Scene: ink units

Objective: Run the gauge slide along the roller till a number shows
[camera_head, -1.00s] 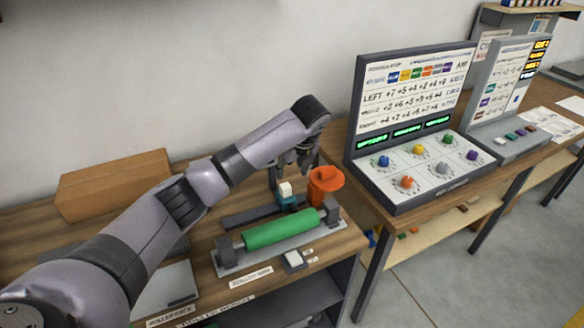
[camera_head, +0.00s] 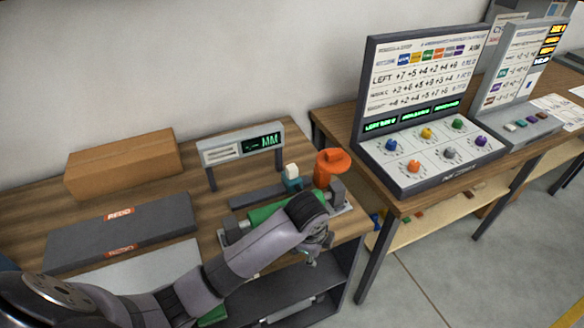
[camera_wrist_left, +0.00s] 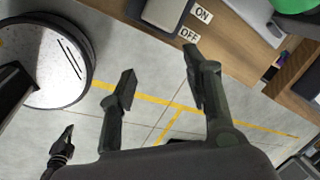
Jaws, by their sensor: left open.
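The gauge slide (camera_head: 292,176), a teal block with a white top, sits on a dark rail (camera_head: 257,196) behind the roller. The green roller (camera_head: 270,211) lies between grey end blocks, its front right partly hidden by my left arm. The readout (camera_head: 262,143) behind shows dashes and "MM", with no digits. My left gripper (camera_head: 314,256) is in front of the roller's right end, apart from the slide. In the left wrist view, the left gripper (camera_wrist_left: 158,76) is open with nothing between its fingers.
An orange funnel-shaped part (camera_head: 328,166) stands right beside the slide. The left wrist view shows a grey switch unit (camera_wrist_left: 165,12) with ON and OFF labels at the bench edge. A brown box (camera_head: 122,162) and a grey case (camera_head: 125,230) lie left. A knob console (camera_head: 425,165) stands right.

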